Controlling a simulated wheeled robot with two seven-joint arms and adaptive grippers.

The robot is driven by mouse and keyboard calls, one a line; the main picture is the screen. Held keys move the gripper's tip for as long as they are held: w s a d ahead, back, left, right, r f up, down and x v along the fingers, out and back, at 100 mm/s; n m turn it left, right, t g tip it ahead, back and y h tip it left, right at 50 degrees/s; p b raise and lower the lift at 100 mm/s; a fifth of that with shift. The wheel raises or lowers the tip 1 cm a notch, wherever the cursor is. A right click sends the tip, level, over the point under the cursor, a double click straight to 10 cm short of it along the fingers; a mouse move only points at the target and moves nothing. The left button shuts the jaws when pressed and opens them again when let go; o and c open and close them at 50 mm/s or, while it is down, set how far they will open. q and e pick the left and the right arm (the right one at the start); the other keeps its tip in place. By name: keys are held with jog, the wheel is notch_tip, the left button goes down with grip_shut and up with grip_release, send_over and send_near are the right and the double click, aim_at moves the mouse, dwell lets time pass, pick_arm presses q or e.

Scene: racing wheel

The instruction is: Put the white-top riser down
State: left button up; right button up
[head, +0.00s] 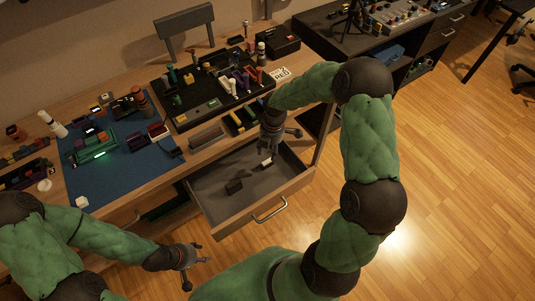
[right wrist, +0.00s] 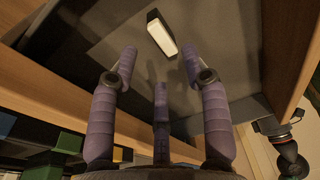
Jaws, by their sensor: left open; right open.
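The white-top riser (head: 267,162) is a small dark block with a white top, lying on the grey floor of the open drawer (head: 205,195). In the right wrist view the riser (right wrist: 161,34) lies just beyond my fingertips, apart from them. My right gripper (head: 270,146) is over the back of the drawer, open and empty; its spread fingers show in the right wrist view (right wrist: 160,70). My left gripper (head: 193,266) is open and empty in front of the desk, low and left of the drawer.
The desk above holds a blue mat (head: 115,183), a black tool board (head: 180,113) and many small parts. The floor at right is clear.

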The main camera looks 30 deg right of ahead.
notch_tip(320, 180, up, 7)
jog(key=p, duration=0.2)
jog(key=shift+d, duration=0.4)
